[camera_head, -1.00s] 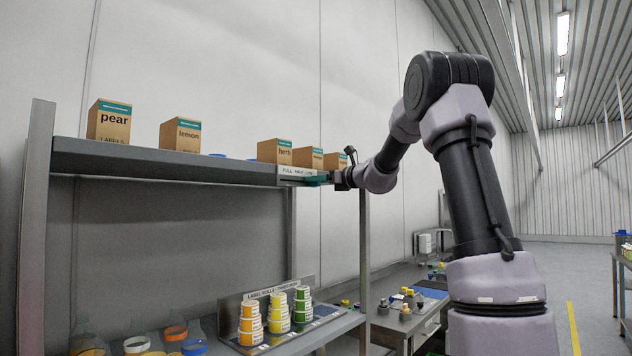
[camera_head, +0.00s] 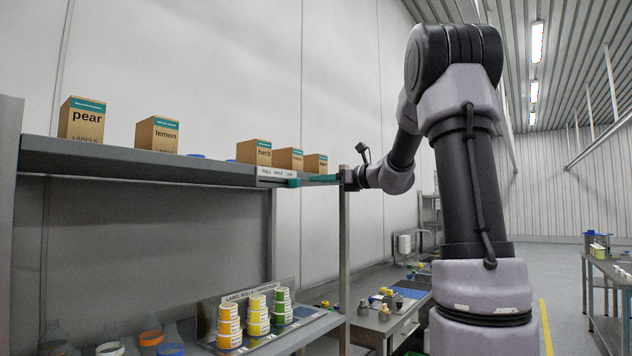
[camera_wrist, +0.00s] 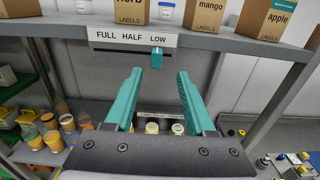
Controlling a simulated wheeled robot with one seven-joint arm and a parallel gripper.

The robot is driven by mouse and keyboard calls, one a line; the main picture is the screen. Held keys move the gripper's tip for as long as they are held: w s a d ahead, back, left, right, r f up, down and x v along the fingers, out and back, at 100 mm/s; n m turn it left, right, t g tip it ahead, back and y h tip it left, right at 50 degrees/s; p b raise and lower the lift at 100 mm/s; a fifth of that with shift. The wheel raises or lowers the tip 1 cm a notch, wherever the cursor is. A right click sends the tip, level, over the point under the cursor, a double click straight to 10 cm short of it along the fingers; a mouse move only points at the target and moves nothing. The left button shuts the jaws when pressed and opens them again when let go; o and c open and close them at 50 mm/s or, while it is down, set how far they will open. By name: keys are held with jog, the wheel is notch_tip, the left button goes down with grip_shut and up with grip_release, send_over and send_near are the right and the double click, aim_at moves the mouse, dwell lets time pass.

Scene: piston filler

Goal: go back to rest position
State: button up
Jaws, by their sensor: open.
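My gripper (camera_wrist: 158,100) is open and empty in the wrist view, with its two teal fingers apart. It points at the front edge of the upper shelf, below and in front of a FULL HALF LOW plate (camera_wrist: 132,38). A small teal slider (camera_wrist: 145,79) hangs under that plate, between and beyond the fingertips, and appears apart from them. In the head view my gripper (camera_head: 308,181) is seen side-on at the right end of the upper shelf (camera_head: 140,166), close to the FULL HALF LOW plate (camera_head: 276,172).
Label boxes, including pear (camera_head: 81,119), lemon (camera_head: 157,135) and herb (camera_head: 254,152), stand on the upper shelf. Stacks of label rolls (camera_head: 257,315) stand on the lower shelf. A shelf post (camera_head: 344,235) is close to my wrist. A side bench (camera_head: 378,325) holds small parts.

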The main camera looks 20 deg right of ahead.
dwell(0.4)
jog(key=s+a+f+n+g+h, duration=0.1)
jog(key=s+a+f+n+g, duration=0.2)
jog(key=s, duration=0.4)
jog(key=s+a+f+n+g+h, duration=0.1)
jog(key=s+a+f+n, duration=0.25)
jog(key=s+n, duration=0.25)
jog(key=s+a+f+n+g+h, duration=0.1)
jog(key=s+a+f+n+g, duration=0.25)
jog(key=s, duration=0.35)
jog(key=s+d+f+n+h, duration=0.2)
jog(key=s+f+n, duration=0.2)
jog(key=s+n, duration=0.2)
jog(key=s+d+f+n+h, duration=0.2)
jog(key=s+f+n+h, duration=0.1)
jog(key=s+n, duration=0.3)
jog(key=shift+s+d+f+h, duration=0.3)
jog(key=shift+s+f, duration=0.4)
jog(key=shift+s, duration=0.45)
